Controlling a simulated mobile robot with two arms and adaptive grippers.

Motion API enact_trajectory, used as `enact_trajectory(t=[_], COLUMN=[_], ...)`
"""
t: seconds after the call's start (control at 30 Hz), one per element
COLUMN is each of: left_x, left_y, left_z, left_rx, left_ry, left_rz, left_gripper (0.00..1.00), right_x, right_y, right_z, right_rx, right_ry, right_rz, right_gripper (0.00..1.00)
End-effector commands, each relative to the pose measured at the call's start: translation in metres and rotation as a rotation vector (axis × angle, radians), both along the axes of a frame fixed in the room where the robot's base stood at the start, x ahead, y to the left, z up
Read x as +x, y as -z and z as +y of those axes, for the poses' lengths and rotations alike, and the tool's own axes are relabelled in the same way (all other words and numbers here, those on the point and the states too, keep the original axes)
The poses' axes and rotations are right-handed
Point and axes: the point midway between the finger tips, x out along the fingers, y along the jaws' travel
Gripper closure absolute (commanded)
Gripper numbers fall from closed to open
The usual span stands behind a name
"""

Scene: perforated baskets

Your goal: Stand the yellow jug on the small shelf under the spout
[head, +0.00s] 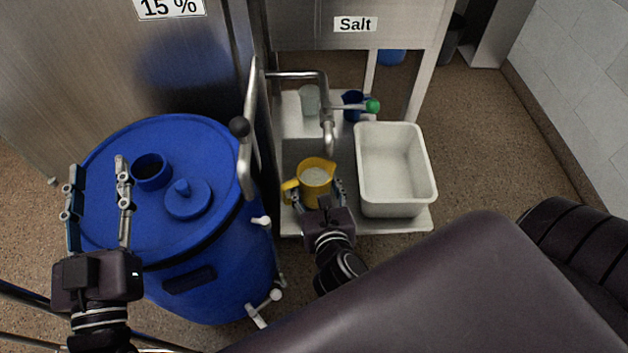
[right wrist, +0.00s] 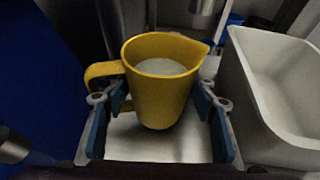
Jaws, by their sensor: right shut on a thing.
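The yellow jug (head: 316,176) is upright with a pale content inside. Its handle points left and its lip points right; it also shows in the right wrist view (right wrist: 158,100). My right gripper (head: 319,190) is shut on the jug's sides. The metal spout (head: 328,133) hangs down just behind the jug's mouth in the head view. The small shelf (head: 290,145) lies below the jug. I cannot tell whether the jug's base touches it. My left gripper (head: 97,168) is open and empty over the blue barrel.
The blue barrel (head: 222,150) with an opening and a blue cap stands left of the shelf. A white tub (head: 366,160) sits close right of the jug. A clear cup (head: 309,98) and a dark blue cup (head: 352,107) stand at the shelf's back.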

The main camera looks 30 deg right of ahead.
Motion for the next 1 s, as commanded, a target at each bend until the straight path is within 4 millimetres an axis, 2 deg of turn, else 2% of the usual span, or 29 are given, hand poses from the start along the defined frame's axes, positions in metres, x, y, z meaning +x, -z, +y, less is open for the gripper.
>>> enact_trajectory(t=[0.07, 0.23, 0.4, 0.87, 0.9, 1.0], left_x=[-0.002, -0.015, -0.026, -0.029, -0.029, -0.029], left_y=[-0.009, -0.044, -0.066, -0.071, -0.071, -0.070], left_z=[-0.001, -0.003, -0.002, -0.002, -0.002, -0.002], left_rx=[-0.012, -0.060, -0.088, -0.094, -0.094, -0.094], left_ry=[0.003, 0.013, 0.019, 0.020, 0.020, 0.020], left_rz=[-0.044, -0.217, -0.319, -0.340, -0.340, -0.340], left_gripper=[0.60, 0.60, 0.60, 0.60, 0.60, 0.60], right_x=[0.020, 0.019, 0.019, 0.018, 0.018, 0.018], right_y=[-0.003, 0.010, 0.013, 0.016, 0.017, 0.017], right_z=[-0.006, -0.006, -0.006, -0.006, -0.006, -0.006], right_rx=[-0.002, 0.002, 0.002, 0.002, 0.003, 0.003], right_ry=[-0.001, 0.000, 0.000, 0.000, 0.001, 0.001], right_rz=[-0.011, -0.002, -0.003, -0.003, -0.001, -0.001], right_gripper=[0.84, 0.84, 0.84, 0.84, 0.45, 0.34])
